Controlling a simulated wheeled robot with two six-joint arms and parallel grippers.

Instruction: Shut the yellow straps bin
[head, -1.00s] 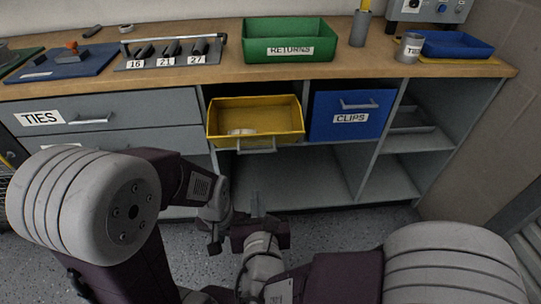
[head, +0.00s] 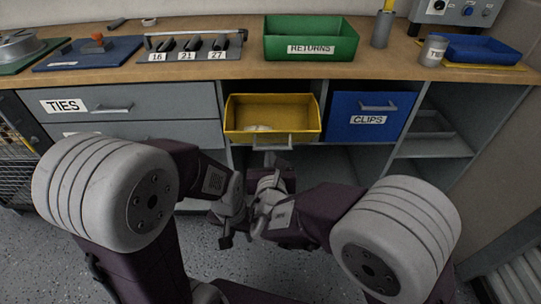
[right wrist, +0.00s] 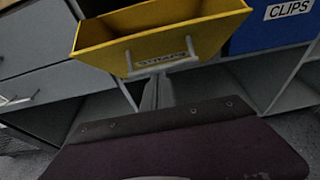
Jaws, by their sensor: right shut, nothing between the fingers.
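The yellow bin (head: 310,118) is pulled out of its cubby, tipped forward, with a pale item (head: 258,128) inside. Its grey bar handle (head: 286,141) is on the front face. In the right wrist view the yellow bin (right wrist: 110,52) fills the top, with the handle (right wrist: 165,66) across a small label that is hard to read. My right gripper (head: 270,158) is shut and empty, pointing at the bin's front just below the handle; its fingers (right wrist: 158,92) also show in the right wrist view. Contact is unclear. My left gripper (head: 226,238) hangs lower, away from the bin; its jaws are unclear.
The blue CLIPS bin (head: 343,125) sits right of the yellow bin. The TIES drawer (head: 150,100) is at the left. The worktop (head: 220,70) above holds a green RETURNS bin (head: 300,34). Open shelf space lies below the bins.

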